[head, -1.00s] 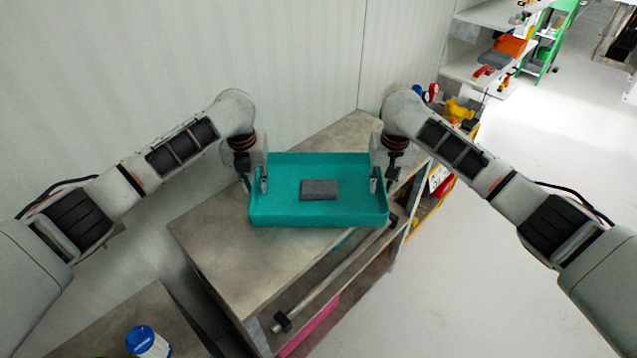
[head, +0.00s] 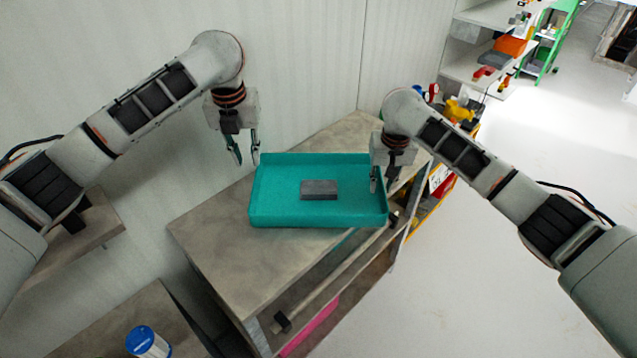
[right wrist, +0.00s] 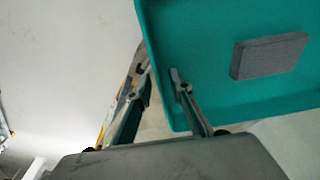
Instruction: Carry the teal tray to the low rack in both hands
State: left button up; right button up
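The teal tray (head: 300,221) sits on a grey-topped bench with an open lower level (head: 235,275), near its right edge. A flat dark grey block (head: 319,190) lies in it. My left gripper (head: 244,157) is raised just off the tray's back left corner, empty, with its fingers apart. My right gripper (head: 382,182) is low at the tray's right wall. In the right wrist view its fingers (right wrist: 161,88) are spread, one inside the tray and one outside, with the wall between them. I cannot tell which furniture is the low rack.
A white wall panel (head: 300,70) stands close behind the bench. A blue-capped container (head: 147,342) stands on a lower surface at the bottom left. A pink item (head: 312,328) lies inside the bench. Shelves (head: 470,65) stand back right; open floor (head: 470,260) is on the right.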

jog(key=r, duration=0.3)
jog(key=s+r, duration=0.1)
jog(key=r, duration=0.6)
jog(key=shift+s+r, duration=0.15)
jog(key=shift+s, duration=0.1)
jog(key=shift+s+r, duration=0.15)
jog(key=shift+r, duration=0.4)
